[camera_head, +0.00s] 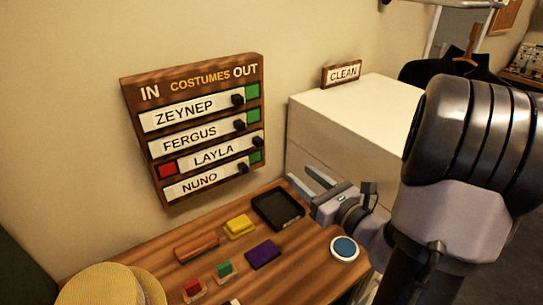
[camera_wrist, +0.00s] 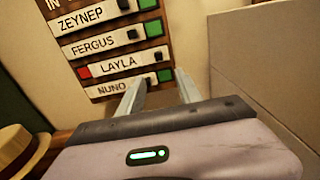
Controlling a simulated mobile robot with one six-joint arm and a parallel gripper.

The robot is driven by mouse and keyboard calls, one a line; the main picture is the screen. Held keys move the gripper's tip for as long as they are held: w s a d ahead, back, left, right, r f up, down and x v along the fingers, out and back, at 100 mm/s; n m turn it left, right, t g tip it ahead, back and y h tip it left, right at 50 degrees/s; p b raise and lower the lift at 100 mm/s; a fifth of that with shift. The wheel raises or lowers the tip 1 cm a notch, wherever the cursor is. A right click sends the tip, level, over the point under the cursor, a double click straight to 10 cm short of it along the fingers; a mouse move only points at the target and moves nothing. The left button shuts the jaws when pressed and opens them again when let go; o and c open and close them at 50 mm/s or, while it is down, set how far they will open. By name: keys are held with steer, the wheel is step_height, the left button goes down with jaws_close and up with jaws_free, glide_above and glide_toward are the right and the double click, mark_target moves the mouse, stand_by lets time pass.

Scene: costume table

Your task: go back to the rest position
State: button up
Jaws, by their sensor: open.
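My gripper (camera_head: 308,184) is open and empty, held above the right part of the wooden table (camera_head: 135,253), in front of the white cabinet. In the wrist view its two fingers (camera_wrist: 160,90) point at the lower edge of the name board. The wooden IN/OUT board (camera_head: 197,128) hangs on the wall with sliding name plates. The Layla plate (camera_head: 213,154) sits further right than the others, with a red patch at its left. The Zeynep, Fergus and Nuno plates show green patches at their right. The gripper appears apart from the board.
On the table are a black tray (camera_head: 279,210), a yellow block (camera_head: 239,227), a purple block (camera_head: 263,254), a wooden roller (camera_head: 196,246), red and green stamps, a blue-topped round tin (camera_head: 344,248) and a straw hat (camera_head: 105,285). The white cabinet (camera_head: 345,115) bears a CLEAN sign (camera_head: 342,73).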

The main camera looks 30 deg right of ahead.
steer(key=a+r+n+g+y, duration=0.2)
steer(key=a+n+g+y, duration=0.6)
steer(key=a, duration=1.1)
steer(key=s+a+f+n+g+h, duration=0.1)
steer(key=s+a+f+n+g, duration=0.15)
steer(key=s+a+n, duration=0.45)
steer(key=s+a+f+n+g, duration=0.1)
steer(key=s+a+n+g, duration=0.3)
steer(key=n, duration=0.4)
steer(key=s+d+r+n+h, duration=0.1)
steer(key=n+h, duration=0.1)
steer(key=s+d+r+n+t+h, duration=0.1)
steer(key=n, duration=0.2)
steer(key=s+d+r+n+t+h, duration=0.1)
steer(key=n+h, duration=0.1)
steer(key=n, duration=0.1)
steer(key=shift+d+h, duration=0.15)
steer(key=shift+h, duration=0.15)
